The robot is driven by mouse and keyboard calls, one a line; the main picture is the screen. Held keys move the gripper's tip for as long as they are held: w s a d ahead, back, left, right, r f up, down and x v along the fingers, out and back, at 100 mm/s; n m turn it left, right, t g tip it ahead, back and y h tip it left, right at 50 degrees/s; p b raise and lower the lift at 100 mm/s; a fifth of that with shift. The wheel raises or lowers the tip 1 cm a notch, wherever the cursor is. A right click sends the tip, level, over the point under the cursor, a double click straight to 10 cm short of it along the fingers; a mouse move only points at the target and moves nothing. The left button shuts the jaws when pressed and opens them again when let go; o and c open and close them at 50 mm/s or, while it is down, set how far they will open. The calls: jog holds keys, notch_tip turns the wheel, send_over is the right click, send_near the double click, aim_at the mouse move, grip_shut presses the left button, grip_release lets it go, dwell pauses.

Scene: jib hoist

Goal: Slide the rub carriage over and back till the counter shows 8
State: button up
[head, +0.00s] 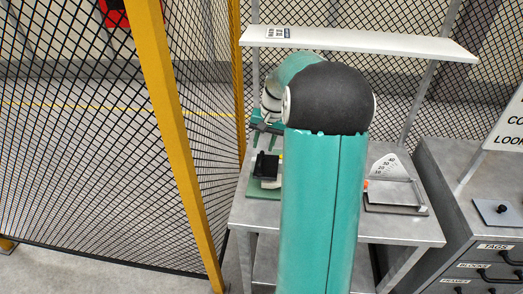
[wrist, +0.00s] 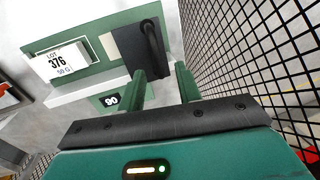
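The rub device has a green base (wrist: 92,52), with a black carriage (wrist: 140,45) carrying a raised bar handle (wrist: 152,45). In the head view the black carriage (head: 266,165) sits on the bench at the left, partly behind my arm. A small black counter (wrist: 111,100) on the device's front shows white digits that look like 90, tilted and hard to read. My gripper (wrist: 161,74) has its two green fingers apart, with the tips close to the carriage's near end. I cannot tell whether they touch it. The gripper (head: 268,130) is above the device in the head view.
A white card (wrist: 62,62) reading LOT 376, 50 G lies on the device. A dial gauge (head: 384,165) with a tray (head: 400,197) stands at the bench's right. A white shelf (head: 360,42) hangs above. Mesh fencing (head: 90,130) with a yellow post (head: 172,130) closes off the left.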

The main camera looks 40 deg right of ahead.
notch_tip(320, 180, up, 9)
jog(key=s+d, duration=0.1)
jog(key=shift+s+r, duration=0.2)
jog(key=shift+s, duration=0.05)
jog(key=shift+d, duration=0.1)
dwell(0.4)
